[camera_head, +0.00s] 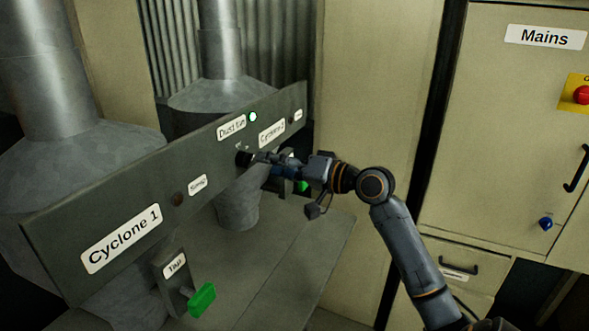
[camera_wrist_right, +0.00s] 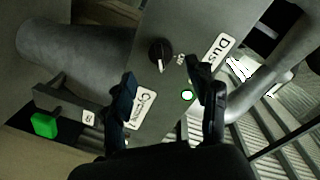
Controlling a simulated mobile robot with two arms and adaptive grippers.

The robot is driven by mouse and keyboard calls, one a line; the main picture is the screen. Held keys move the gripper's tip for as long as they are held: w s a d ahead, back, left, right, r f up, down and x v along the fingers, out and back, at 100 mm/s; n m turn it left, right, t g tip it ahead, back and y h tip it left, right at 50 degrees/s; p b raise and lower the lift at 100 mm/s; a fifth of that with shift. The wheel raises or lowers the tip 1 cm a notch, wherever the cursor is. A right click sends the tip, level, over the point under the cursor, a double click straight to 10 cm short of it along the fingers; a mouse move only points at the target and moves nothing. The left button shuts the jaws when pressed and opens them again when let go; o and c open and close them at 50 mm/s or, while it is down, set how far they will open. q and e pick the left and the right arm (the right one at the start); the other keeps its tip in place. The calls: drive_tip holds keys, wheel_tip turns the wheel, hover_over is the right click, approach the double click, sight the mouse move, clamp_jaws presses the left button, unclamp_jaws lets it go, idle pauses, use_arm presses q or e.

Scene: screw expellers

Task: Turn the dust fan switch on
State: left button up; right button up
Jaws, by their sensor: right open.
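The dust fan switch is a round black knob with a pale pointer mark; it shows clearly in the right wrist view (camera_wrist_right: 160,54), beyond the fingers. In the head view, the dark knob (camera_head: 243,158) is at my right gripper's tips, below the "Dust fan" label (camera_head: 231,127). That label also shows in the right wrist view (camera_wrist_right: 219,54). A round lamp (camera_head: 253,117) beside the label glows pale green. My right gripper (camera_head: 257,158) is open; in the wrist view its two fingers (camera_wrist_right: 164,90) are apart, with the knob between and ahead. Contact cannot be told. My left gripper is out of view.
The grey panel (camera_head: 110,215) also carries "Cyclone 1" and "Cyclone 2" labels. A green tap handle (camera_head: 202,299) projects below it. Metal cyclone bodies (camera_head: 80,140) stand behind. The "Mains" cabinet (camera_head: 500,130) with a red knob (camera_head: 582,95) is on the right.

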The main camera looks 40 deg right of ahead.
drive_tip(key=v, duration=0.6)
drive_tip(key=shift+s, duration=0.2)
